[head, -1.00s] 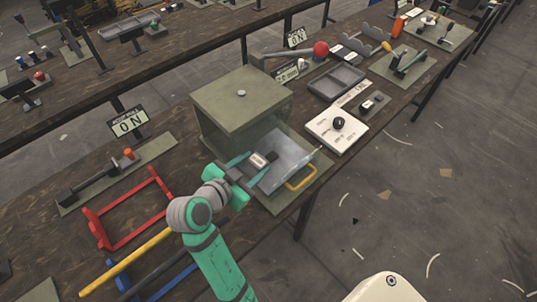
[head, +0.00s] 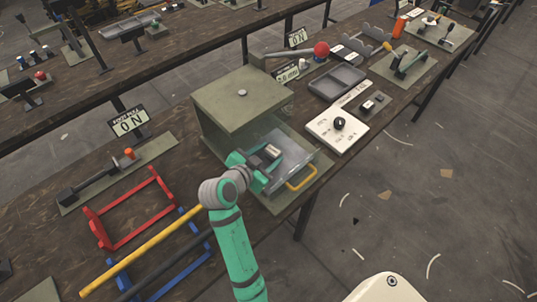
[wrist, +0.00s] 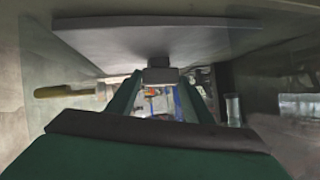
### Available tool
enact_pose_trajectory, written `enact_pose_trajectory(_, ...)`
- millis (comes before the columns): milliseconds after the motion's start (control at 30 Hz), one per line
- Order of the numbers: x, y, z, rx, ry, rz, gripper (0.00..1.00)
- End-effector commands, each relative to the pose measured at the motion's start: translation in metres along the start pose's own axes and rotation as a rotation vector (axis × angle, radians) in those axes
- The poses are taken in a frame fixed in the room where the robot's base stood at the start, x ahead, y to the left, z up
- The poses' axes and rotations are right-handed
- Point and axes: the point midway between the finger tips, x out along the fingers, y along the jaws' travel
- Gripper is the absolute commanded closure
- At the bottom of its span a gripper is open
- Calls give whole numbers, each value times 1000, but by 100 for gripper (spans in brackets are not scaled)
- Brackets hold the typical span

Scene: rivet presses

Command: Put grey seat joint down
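The grey seat joint (head: 272,152) is a small block with a light top. It sits between the fingertips of my gripper (head: 264,160), in the front part of the olive press housing (head: 240,100). In the wrist view the joint (wrist: 159,74) is a dark grey block between the tips of my two green fingers (wrist: 160,82), which close in on its sides. A clear guard panel (head: 297,160) with a yellow handle (head: 301,179) is beside the gripper. Whether the joint touches the surface under it is hidden.
A red frame (head: 128,243) and yellow bar (head: 142,250) lie left on the bench. A white panel with a black knob (head: 338,127) and a grey tray (head: 337,82) stand right of the press. The press walls leave little room around my gripper.

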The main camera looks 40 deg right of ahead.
Motion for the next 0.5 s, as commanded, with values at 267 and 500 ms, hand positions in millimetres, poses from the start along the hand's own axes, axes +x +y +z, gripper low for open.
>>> enact_pose_trajectory(267,0,-1,0,0,0,-2,36)
enact_pose_trajectory(500,-11,-1,4,0,-1,-6,36)
